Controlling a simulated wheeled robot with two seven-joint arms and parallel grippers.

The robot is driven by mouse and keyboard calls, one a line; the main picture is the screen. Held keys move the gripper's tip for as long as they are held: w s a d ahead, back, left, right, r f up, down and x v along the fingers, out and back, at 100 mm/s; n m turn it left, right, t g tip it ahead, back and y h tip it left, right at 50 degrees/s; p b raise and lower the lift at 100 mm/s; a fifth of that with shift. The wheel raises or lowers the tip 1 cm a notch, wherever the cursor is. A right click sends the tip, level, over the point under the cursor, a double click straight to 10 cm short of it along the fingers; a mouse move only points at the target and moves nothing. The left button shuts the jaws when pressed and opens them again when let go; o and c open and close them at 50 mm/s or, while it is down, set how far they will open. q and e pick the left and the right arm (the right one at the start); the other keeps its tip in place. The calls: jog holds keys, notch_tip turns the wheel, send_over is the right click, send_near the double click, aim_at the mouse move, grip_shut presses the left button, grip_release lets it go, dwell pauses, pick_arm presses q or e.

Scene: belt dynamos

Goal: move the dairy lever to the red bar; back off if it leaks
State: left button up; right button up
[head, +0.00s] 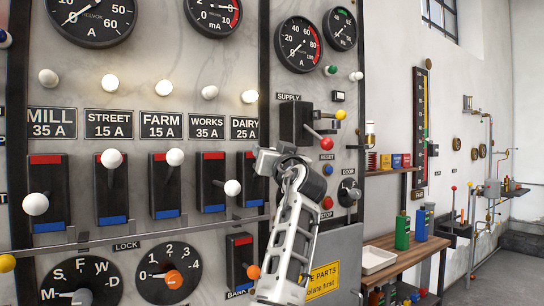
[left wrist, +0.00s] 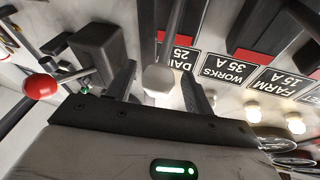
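The dairy switch (head: 247,185) is a dark box under the label DAIRY 25 A (head: 245,128). Its red bar (head: 250,155) shows at the top; its lower part is partly covered. My left gripper (head: 268,160) is in front of its right side and hides its lever in the head view. In the left wrist view, a lever with a pale knob (left wrist: 158,79) stands between the two fingers of my left gripper (left wrist: 160,88). The fingers are apart, with gaps beside the knob. I cannot tell the lever's exact tilt. My right gripper is not in view.
The works lever (head: 232,187) stands close left of my gripper. The supply switch with a red knob (head: 326,143) is close on the right; it also shows in the left wrist view (left wrist: 40,86). A rail (head: 150,233) runs below the switches. A wooden bench (head: 405,252) stands right.

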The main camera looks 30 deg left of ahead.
pick_arm(q)
jog(key=shift+w+f, duration=0.1)
jog(key=shift+f, duration=0.1)
jog(key=shift+d+f, duration=0.15)
jog(key=shift+d, duration=0.1)
jog(key=b+v, duration=0.5)
jog(key=v, duration=1)
jog(key=shift+s+r, duration=0.2)
jog(key=shift+s, duration=0.2)
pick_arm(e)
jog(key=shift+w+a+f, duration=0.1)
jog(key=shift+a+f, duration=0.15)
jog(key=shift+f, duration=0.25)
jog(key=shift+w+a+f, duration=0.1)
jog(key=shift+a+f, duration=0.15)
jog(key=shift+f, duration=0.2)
pick_arm(q)
jog(key=shift+d, duration=0.1)
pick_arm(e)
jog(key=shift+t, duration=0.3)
